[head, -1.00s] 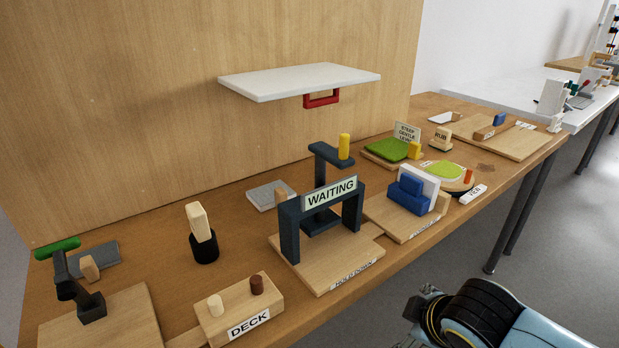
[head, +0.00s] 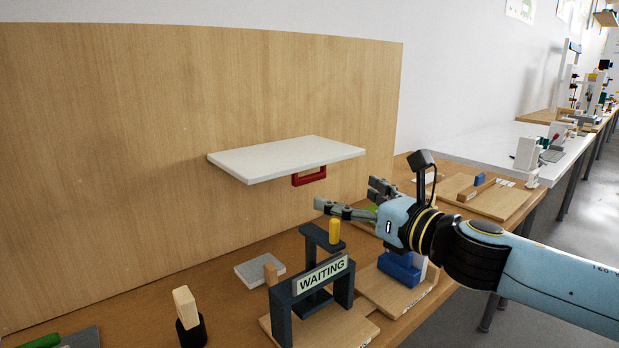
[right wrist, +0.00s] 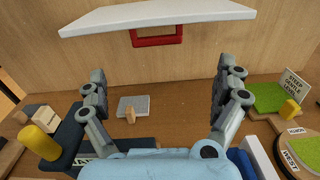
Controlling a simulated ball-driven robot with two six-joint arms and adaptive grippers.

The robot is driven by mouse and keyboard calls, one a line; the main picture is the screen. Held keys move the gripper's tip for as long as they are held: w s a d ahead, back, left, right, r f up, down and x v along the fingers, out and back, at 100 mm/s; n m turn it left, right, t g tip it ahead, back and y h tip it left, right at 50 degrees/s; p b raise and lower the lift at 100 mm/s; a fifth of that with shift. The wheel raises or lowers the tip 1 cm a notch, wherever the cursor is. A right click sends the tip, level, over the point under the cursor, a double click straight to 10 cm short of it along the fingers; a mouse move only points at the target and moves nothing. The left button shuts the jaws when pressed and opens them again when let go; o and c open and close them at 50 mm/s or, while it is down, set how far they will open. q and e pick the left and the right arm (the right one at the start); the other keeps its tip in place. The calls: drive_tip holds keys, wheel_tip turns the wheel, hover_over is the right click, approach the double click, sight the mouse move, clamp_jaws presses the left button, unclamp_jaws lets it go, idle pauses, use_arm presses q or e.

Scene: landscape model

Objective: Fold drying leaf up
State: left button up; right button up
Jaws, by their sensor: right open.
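The drying leaf (head: 285,160) is a flat white board standing out level from the wooden back panel. A red loop handle (head: 309,176) hangs under its front edge. My right gripper (head: 347,197) is open and empty, to the right of the handle and a little lower, apart from it. In the right wrist view, the leaf (right wrist: 155,14) and the red handle (right wrist: 157,36) show at the top, beyond and above the spread fingers of the gripper (right wrist: 160,85). My left gripper is not in view.
The dark "WAITING" frame (head: 283,311) and a dark post with a yellow peg (head: 335,231) stand below the leaf, close to my right gripper. A blue block (head: 401,268) sits under my wrist. The space directly under the leaf's left part is clear.

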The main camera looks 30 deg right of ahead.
sight(312, 179)
drive_tip(key=shift+n, duration=0.4)
drive_tip(key=w+p, duration=0.2)
drive_tip(key=w, duration=0.1)
drive_tip(key=w+p, duration=0.3)
drive_tip(key=w+a+p, duration=0.1)
drive_tip(key=w+p, duration=0.1)
drive_tip(key=w, duration=0.2)
drive_tip(key=shift+r, duration=0.2)
drive_tip(key=shift+w+f+y, duration=0.1)
drive_tip(key=shift+w+y, duration=0.2)
drive_tip(key=shift+w, duration=0.1)
drive_tip(key=shift+p, duration=0.3)
drive_tip(key=c, duration=1.7)
